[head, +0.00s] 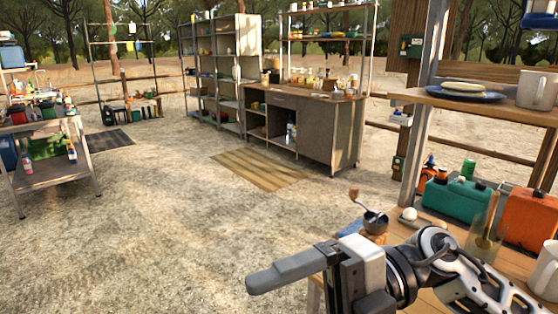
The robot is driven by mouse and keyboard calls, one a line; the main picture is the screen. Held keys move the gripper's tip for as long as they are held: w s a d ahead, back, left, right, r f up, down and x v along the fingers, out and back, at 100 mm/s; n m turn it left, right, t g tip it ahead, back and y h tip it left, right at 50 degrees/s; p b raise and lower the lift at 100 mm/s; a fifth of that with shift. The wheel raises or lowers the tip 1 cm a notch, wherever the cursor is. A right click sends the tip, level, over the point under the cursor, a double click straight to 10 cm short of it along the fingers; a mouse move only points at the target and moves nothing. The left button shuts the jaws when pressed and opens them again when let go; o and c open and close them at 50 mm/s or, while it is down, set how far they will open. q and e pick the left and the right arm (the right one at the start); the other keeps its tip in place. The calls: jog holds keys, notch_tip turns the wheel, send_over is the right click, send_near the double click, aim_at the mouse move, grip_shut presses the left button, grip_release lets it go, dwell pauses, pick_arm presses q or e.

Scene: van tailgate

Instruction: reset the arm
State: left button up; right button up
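My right gripper (262,280) comes in at the bottom, with its arm reaching from the lower right corner. One long grey finger shows, pointing left over the sandy ground. The lower part of the gripper is cut off by the bottom edge, so its opening cannot be judged. I see nothing held at the visible finger. My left gripper and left arm are not in view.
A wooden table (433,303) at the right lies beside and behind my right arm, with a small pan (375,222), a green case (455,196) and an orange box (528,217). A shelf (480,103) stands above it. Open sandy ground (150,220) fills the middle and left.

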jog(key=w+d+m+t+y, duration=0.2)
jog(key=w+m+t+y, duration=0.5)
jog(key=m+t, duration=0.95)
jog(key=w+d+f+m+t+h, duration=0.2)
jog(key=f+m+t+h, duration=0.2)
jog(key=f+m+h, duration=0.15)
jog(key=w+d+f+m+t+h, duration=0.2)
jog(key=d+f+m+t+h, duration=0.15)
jog(key=f+m+h, duration=0.2)
jog(key=s+d+f+m+g+h, duration=0.2)
jog(key=s+f+h, duration=0.1)
jog(key=f, duration=0.4)
jog(key=s+d+f+m+g+h, duration=0.2)
jog(key=s+f+m+h, duration=0.1)
jog(key=f, duration=0.5)
jog(key=s+d+f+m+g+h, duration=0.2)
jog(key=s+f, duration=0.3)
jog(key=f, duration=0.3)
jog(key=shift+s+m+g+h, duration=0.3)
jog(key=shift+m+g+h, duration=0.1)
jog(key=shift+m, duration=0.15)
jog(key=shift+d+f, duration=0.1)
